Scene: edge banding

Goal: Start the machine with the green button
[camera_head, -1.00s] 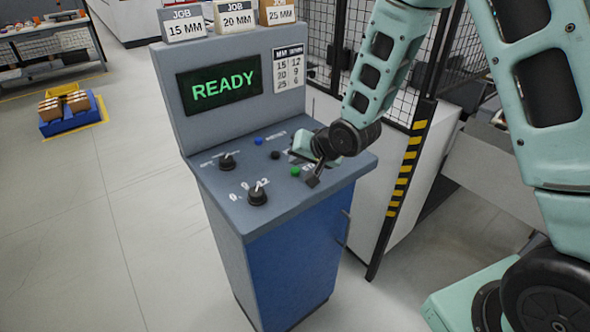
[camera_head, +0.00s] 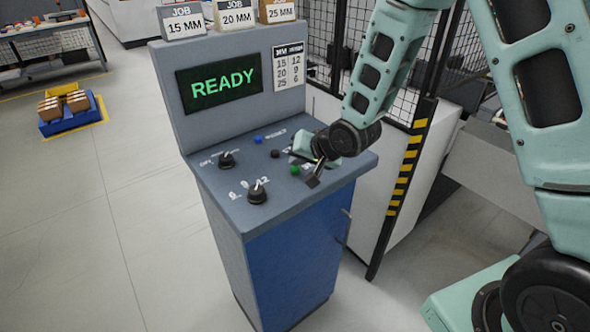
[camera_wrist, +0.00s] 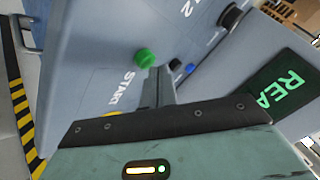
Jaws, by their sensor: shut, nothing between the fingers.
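The green button (camera_head: 295,170) sits on the sloping top of the grey and blue control console (camera_head: 290,245). In the wrist view the green button (camera_wrist: 145,57) stands beside the word START, just off the fingertips. My gripper (camera_head: 313,181) is shut and empty, pointing down over the console beside the green button. In the wrist view its closed fingers (camera_wrist: 160,82) reach toward the panel close to the button. I cannot tell whether they touch the panel. The console screen (camera_head: 222,88) reads READY in green.
The panel also bears a blue button (camera_head: 258,139), a black button (camera_head: 275,154), and two black knobs, one at the back (camera_head: 227,160) and one in front (camera_head: 257,193). Job cards (camera_head: 236,15) stand on top. A mesh fence and a striped post (camera_head: 403,175) are to the right.

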